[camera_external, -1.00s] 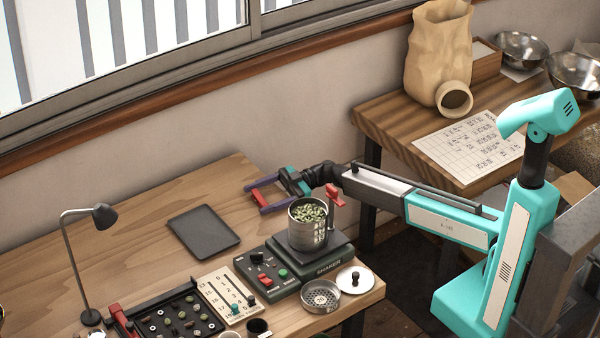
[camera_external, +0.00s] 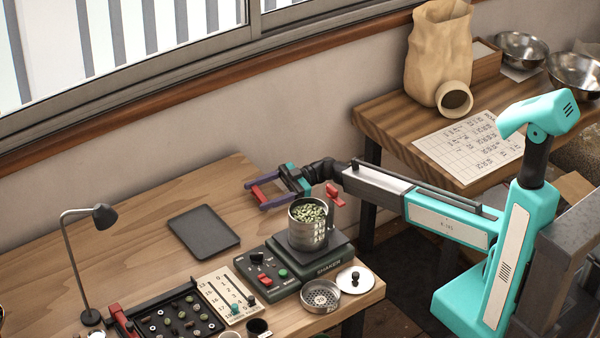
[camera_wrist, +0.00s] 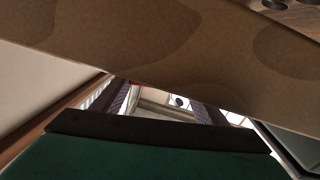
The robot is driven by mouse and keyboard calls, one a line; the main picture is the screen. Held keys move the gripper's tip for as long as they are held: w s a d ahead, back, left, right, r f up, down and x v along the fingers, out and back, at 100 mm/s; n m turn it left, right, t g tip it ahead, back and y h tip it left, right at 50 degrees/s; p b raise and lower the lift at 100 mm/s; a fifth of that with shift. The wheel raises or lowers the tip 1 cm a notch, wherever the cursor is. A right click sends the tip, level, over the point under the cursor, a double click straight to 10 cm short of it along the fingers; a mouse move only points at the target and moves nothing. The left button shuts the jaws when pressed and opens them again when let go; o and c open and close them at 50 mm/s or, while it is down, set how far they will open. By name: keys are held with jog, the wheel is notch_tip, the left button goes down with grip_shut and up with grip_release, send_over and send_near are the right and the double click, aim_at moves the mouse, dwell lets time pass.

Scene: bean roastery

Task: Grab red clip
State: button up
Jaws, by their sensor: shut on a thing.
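My gripper (camera_external: 270,192) has purple fingers and is at the table's right back edge, behind and left of the metal bean cup, above the table. A small red piece (camera_external: 258,194), which looks like the red clip, sits between the fingertips, and the fingers are shut on it. Its far side is hidden.
The metal cup of green beans (camera_external: 308,224) stands on the green shaker (camera_external: 322,265), close below my wrist. A round sieve (camera_external: 320,296) and a knobbed lid (camera_external: 355,279) lie in front. A dark tray (camera_external: 204,232) and lamp (camera_external: 75,255) stand left. Wood behind the tray is clear.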

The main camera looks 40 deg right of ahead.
aim_at(262, 193)
jog(key=shift+r+b, duration=0.4)
jog(key=shift+r, duration=3.95)
